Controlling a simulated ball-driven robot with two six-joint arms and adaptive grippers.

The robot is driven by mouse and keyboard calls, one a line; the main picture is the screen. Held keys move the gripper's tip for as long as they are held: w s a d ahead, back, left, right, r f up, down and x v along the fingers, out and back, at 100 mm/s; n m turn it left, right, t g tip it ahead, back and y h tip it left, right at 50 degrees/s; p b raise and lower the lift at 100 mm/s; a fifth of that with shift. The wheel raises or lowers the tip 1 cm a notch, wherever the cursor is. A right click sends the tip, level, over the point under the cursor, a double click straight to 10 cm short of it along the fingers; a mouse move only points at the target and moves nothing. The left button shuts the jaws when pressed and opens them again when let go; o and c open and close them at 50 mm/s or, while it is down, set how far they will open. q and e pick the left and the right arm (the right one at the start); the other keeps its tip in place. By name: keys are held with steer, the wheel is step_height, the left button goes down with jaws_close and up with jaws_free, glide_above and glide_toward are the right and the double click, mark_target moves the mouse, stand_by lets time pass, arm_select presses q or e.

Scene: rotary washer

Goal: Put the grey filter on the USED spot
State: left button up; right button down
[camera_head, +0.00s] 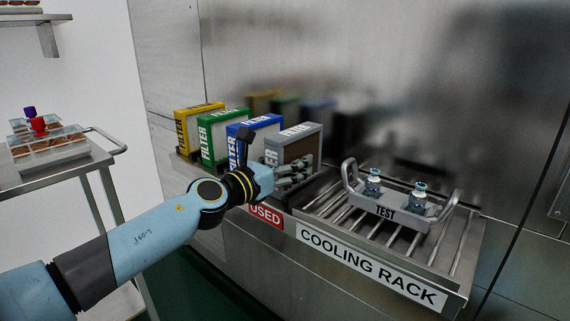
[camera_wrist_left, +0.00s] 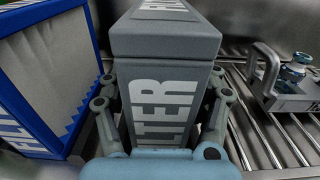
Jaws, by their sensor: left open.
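The grey filter (camera_head: 297,143) stands upright in the head view, at the right end of the row of filters, behind the red USED label (camera_head: 265,215). My left gripper (camera_head: 288,173) is at its near side and covers its lower part. In the left wrist view the grey filter (camera_wrist_left: 164,85) fills the middle, between the two spread fingers of my left gripper (camera_wrist_left: 165,112). The fingers are open, one on each side of it. Whether they touch it is hard to tell. The filter's base and the surface under it are hidden. My right gripper is not in view.
A blue filter (camera_head: 257,128) stands close on the left, then green (camera_head: 222,134) and yellow (camera_head: 198,128) ones. On the right, a TEST carrier (camera_head: 386,212) with two vials stands on the cooling rack (camera_head: 325,200). A steel wall is behind.

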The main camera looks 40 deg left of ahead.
arm_select(q)
steer(key=shift+r, duration=0.3)
steer(key=s+b, duration=0.1)
steer(key=s, duration=1)
steer(key=s+a+f+n+g+y, duration=0.2)
steer(key=s+a+f+n+g, duration=0.15)
steer(key=f+n, duration=0.45)
steer(key=s+a+f+n+g+y, duration=0.1)
steer(key=s+a+f+n+g, duration=0.25)
steer(key=f, duration=0.85)
steer(key=s+a+f+n+g+y, duration=0.15)
steer(key=s+f+n, duration=0.4)
steer(key=f, duration=0.55)
steer(key=s+d+f+n+g, duration=0.2)
steer(key=s+f+n+g, duration=0.1)
steer(key=s+f+n, duration=0.8)
steer(key=s+d+f+n+g+h, duration=0.1)
steer(key=s+d+f+n, duration=0.3)
steer(key=s, duration=0.7)
steer(key=s+d+f+n+g+h, duration=0.1)
steer(key=s+d+f+n+g, duration=0.3)
steer(key=s+d+f, duration=0.3)
steer(key=s, duration=0.3)
steer(key=shift+s+d+f+n+g, duration=0.25)
steer(key=shift+s+d+n+g, duration=0.05)
steer(key=shift+s+d+g, duration=0.1)
